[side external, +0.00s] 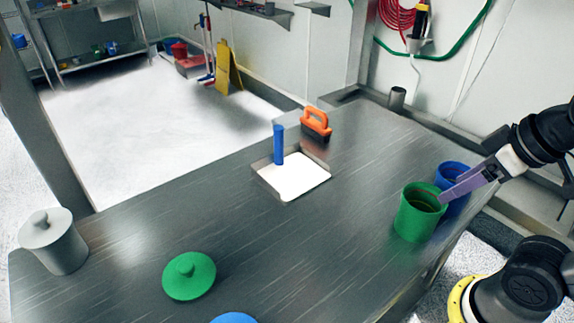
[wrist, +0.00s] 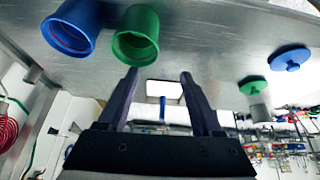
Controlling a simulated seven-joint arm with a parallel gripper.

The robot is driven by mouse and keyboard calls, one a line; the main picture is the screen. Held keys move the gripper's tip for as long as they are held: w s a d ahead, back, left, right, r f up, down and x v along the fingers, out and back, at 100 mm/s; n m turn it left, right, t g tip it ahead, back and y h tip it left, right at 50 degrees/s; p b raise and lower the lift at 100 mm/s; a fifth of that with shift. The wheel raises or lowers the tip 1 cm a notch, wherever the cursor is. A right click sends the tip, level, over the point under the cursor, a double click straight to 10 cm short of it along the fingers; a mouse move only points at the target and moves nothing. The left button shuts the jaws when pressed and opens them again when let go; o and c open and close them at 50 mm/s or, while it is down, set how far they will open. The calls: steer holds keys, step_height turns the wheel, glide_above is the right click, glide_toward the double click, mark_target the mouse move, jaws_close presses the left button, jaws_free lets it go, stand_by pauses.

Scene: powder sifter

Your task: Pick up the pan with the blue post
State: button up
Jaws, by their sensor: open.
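The pan (side external: 268,183) is a shallow square tray with a white inside, lying near the middle of the metal table. Its blue post (side external: 278,144) stands upright at the pan's back left corner. The wrist view shows the pan (wrist: 164,89) and the post (wrist: 162,109) beyond my fingers, between them in the picture. My gripper (wrist: 159,75) is open and empty. In the side view my gripper (side external: 445,196) is at the right, in front of the canisters in the picture and well apart from the pan. Only one purple finger shows clearly there.
A green canister (side external: 418,222) and a blue canister (side external: 452,171), both uncovered, stand at the right. An orange-handled brush (side external: 316,123) sits behind the pan. A green lid (side external: 189,276), a blue lid (side external: 234,318) and a grey lidded canister (side external: 56,248) are at the left and front.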

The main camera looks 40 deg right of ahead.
steer(key=w+r+n, duration=0.8)
steer(key=r, duration=0.5)
steer(key=w+a+r+n+g, duration=0.1)
steer(key=w+r+n, duration=0.2)
steer(key=w, duration=0.4)
steer(key=w+r+n+g, duration=0.1)
steer(key=w+r+n, duration=0.15)
steer(key=w, duration=0.45)
steer(key=n+g, duration=0.4)
glide_above(279, 138)
steer(key=w+d, duration=0.1)
step_height(279, 138, down, 23)
steer(key=shift+w+f, duration=0.15)
steer(key=shift+f, duration=3.6)
